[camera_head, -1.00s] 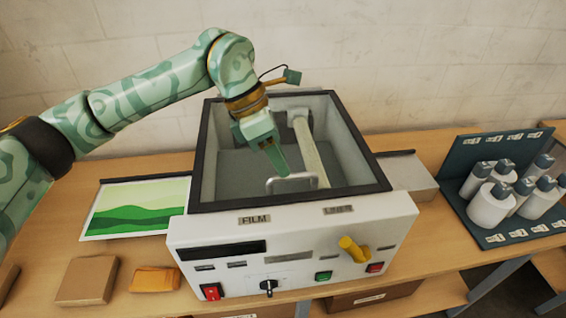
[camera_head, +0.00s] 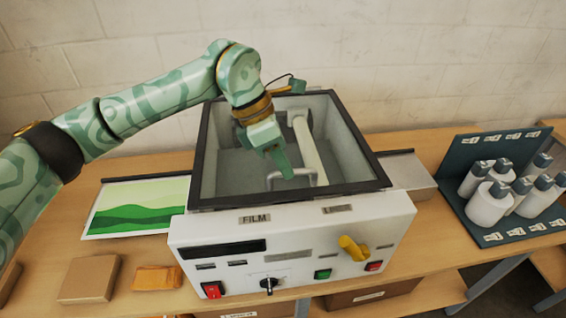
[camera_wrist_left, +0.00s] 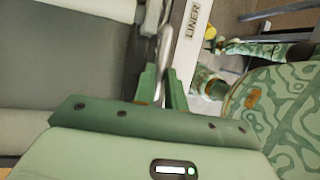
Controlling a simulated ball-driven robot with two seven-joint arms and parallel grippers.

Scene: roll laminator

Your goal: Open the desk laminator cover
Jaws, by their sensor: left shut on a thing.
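The desk laminator (camera_head: 300,235) is a white box on the table, with a panel of switches at its front. Its cover (camera_head: 200,160) shows as a dark rectangular frame on top, and the rollers inside are visible through it. It appears to lie down on the box; I cannot tell if it is slightly raised. A metal bar handle (camera_head: 272,181) stands near the cover's front edge. In the left wrist view the fingers (camera_wrist_left: 162,78) meet around the metal bar (camera_wrist_left: 164,48). My right gripper is not in view.
A yellow lever (camera_head: 353,248) sticks out of the front panel. A green landscape print (camera_head: 135,207) lies to the left, with a brown block (camera_head: 89,279) and an orange packet (camera_head: 157,277) before it. A rack of white bottles (camera_head: 487,205) stands at right.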

